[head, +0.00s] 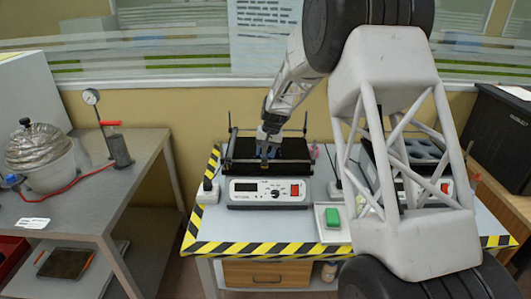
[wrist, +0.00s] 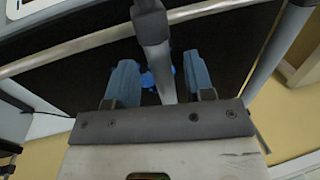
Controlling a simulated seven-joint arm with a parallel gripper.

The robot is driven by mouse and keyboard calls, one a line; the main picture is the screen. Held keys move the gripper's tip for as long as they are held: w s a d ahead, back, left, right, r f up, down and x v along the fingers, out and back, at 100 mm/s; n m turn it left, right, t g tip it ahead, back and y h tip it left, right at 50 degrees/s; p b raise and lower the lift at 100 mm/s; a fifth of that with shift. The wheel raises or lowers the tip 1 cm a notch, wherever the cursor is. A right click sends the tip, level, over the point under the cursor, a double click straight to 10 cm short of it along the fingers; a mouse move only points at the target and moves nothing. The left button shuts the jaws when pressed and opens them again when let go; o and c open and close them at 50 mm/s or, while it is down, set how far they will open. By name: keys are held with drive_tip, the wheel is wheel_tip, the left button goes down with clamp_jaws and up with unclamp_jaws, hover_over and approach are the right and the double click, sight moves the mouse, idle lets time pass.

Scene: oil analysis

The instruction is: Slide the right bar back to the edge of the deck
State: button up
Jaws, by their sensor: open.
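The shaker (head: 270,190) stands on the striped table, with a dark deck (wrist: 225,45) and a display, knob and red switch on its front. My gripper (head: 266,153) is over the middle of the deck, pointing down. In the wrist view its two blue fingers (wrist: 160,88) are apart. A grey bar (wrist: 152,27) runs between them, with a gap on each side. I take it for the right bar, away from the deck's edge. A thin rail (wrist: 90,42) crosses the deck's side. The bar's far end is hidden by my gripper.
A white tray with a green block (head: 332,217) lies right of the shaker's front. A second device (head: 415,155) stands farther right, partly behind my arm. A side table (head: 80,200) with a foil-covered vessel (head: 42,150) and a gauge is at left.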

drive_tip(key=shift+f, duration=0.25)
drive_tip(key=shift+c, duration=0.4)
clamp_jaws()
drive_tip(key=d, duration=1.4)
drive_tip(key=shift+d, duration=0.1)
drive_tip(key=shift+o, duration=0.4)
unclamp_jaws()
drive_tip(key=shift+r, duration=0.15)
wheel_tip(320, 180, up, 7)
drive_tip(key=d, duration=0.1)
drive_tip(key=shift+d+r, duration=0.2)
drive_tip(key=shift+d, duration=0.05)
